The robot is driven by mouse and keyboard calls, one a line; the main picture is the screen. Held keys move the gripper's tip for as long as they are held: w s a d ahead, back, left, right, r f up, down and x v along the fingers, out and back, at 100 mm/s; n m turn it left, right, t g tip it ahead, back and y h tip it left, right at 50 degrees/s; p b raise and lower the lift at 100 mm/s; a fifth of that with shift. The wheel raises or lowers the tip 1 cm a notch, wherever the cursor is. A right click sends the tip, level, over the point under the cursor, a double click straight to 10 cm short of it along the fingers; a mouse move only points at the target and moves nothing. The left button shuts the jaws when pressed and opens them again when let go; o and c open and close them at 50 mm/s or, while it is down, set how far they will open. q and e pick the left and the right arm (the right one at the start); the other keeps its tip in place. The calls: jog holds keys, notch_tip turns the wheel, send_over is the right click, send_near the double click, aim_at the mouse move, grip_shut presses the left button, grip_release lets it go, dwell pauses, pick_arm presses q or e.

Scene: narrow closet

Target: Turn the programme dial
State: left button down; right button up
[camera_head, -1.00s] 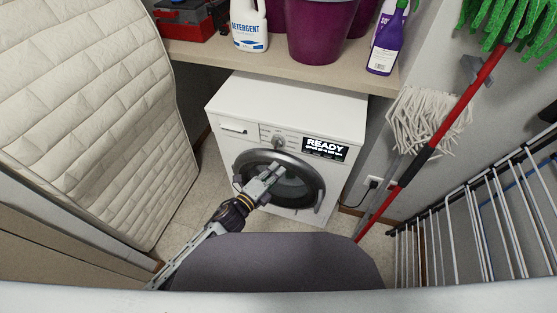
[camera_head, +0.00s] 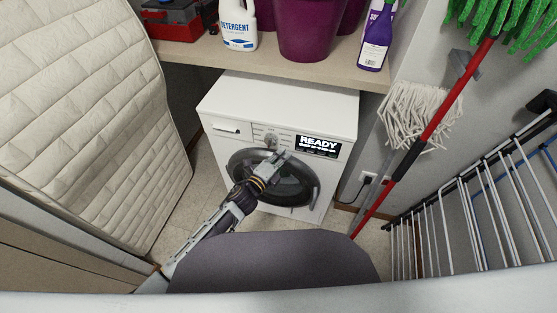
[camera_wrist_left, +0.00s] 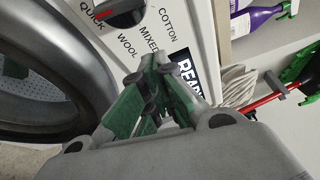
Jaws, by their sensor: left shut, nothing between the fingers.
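In the left wrist view only part of the dial (camera_wrist_left: 118,12) shows, dark with a red mark, cut by the top edge. The labels QUICK, WOOL, MIXED and COTTON stand around it. My left gripper (camera_head: 277,158) is shut and empty, in front of the machine just below and right of the dial. In the left wrist view its fingers (camera_wrist_left: 156,78) point towards the panel below the labels, apart from the dial. My right gripper is not in view.
The display (camera_head: 318,146) reads READY, right of the dial. The round door (camera_head: 240,163) lies below. A shelf (camera_head: 265,66) with detergent and purple buckets overhangs behind. A mattress (camera_head: 90,110) stands left; a mop (camera_head: 420,110) and wire rack (camera_head: 480,200) stand right.

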aim_at(270, 141)
pick_arm(q)
jog(key=shift+w+a+r, duration=0.2)
jog(key=shift+w+a, duration=0.45)
jog(key=shift+w, duration=0.05)
jog(key=shift+w+a+r, duration=0.15)
jog(key=shift+w+a, duration=0.5)
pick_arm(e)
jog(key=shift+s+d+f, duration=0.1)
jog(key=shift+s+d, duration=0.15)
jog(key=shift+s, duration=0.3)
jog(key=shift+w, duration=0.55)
pick_arm(q)
jog(key=shift+a, duration=0.1)
